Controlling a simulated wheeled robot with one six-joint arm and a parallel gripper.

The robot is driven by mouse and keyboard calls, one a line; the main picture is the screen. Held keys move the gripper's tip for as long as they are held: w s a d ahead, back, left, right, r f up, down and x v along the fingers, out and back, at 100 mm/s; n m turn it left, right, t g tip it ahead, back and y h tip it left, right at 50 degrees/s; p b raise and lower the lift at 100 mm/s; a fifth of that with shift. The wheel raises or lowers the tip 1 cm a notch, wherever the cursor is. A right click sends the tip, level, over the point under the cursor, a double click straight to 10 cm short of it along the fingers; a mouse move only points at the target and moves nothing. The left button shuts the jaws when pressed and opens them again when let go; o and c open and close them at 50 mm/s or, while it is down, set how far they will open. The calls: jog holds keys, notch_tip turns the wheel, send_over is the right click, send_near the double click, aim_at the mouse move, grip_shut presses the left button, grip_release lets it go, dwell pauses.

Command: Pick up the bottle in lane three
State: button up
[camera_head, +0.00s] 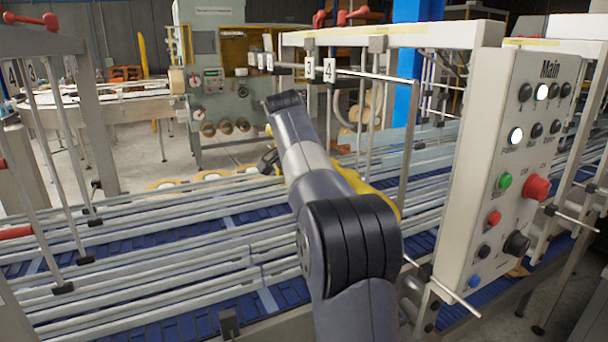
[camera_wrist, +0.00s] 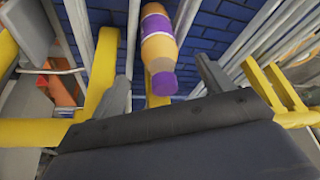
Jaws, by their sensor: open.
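An orange bottle (camera_wrist: 158,40) with a purple label and purple cap shows in the wrist view, lying or standing over the blue conveyor surface; its posture is hard to tell. My gripper (camera_wrist: 163,74) is open, with one dark finger to the left of the bottle's cap end and one to the right. A gap shows on both sides, and no contact is visible. In the head view my arm hides the bottle and most of the gripper. A lane sign "3" (camera_head: 310,68) hangs from the frame beside a sign "4" (camera_head: 329,70).
Metal guide rails (camera_head: 130,238) divide the blue conveyor (camera_head: 275,296) into lanes. Rails also run on both sides of the bottle in the wrist view. A control panel marked "Main" (camera_head: 513,190) stands close to the right of my arm. Overhead bars and posts frame the lanes.

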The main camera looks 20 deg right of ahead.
jog(key=x, duration=0.6)
jog(key=shift+c, duration=0.5)
jog(key=c, duration=1.1)
jog(key=shift+c, duration=0.2)
jog(key=shift+a, duration=0.15)
